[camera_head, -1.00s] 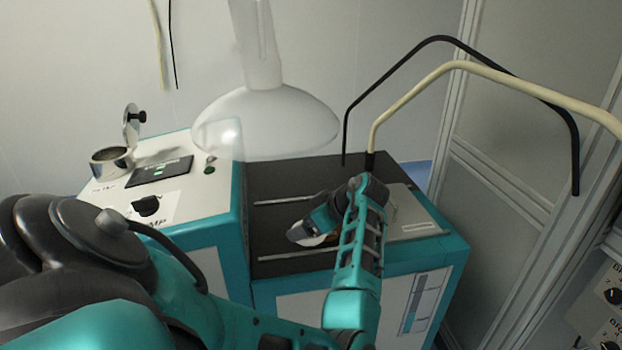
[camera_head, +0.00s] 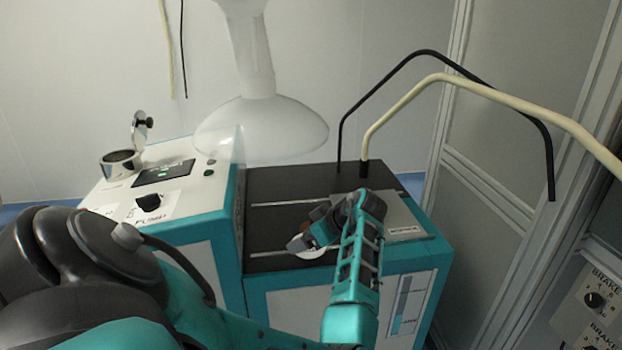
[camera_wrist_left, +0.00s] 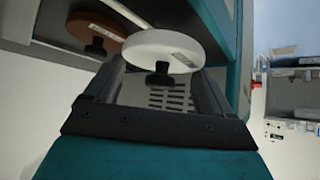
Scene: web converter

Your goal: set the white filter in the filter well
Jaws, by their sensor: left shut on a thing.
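The white filter (camera_wrist_left: 165,45) is a flat round disc with a black knob and a small label. My left gripper (camera_wrist_left: 160,88) is shut on this knob in the left wrist view. In the head view the white filter (camera_head: 308,251) shows partly beside my left gripper (camera_head: 312,238), at the front of the dark machine top. I cannot tell whether it touches the surface. An open metal cup (camera_head: 121,164) with a raised lid (camera_head: 140,129) on the left machine looks like the filter well, well apart from the gripper. My right gripper is not in view.
A brown disc (camera_wrist_left: 97,26) with a black knob lies close beside the white filter. A pale translucent hood (camera_head: 262,128) hangs over the machines. Black (camera_head: 430,52) and cream (camera_head: 470,85) bent tubes rise at the right. A display (camera_head: 163,172) and a pump knob (camera_head: 149,201) sit near the cup.

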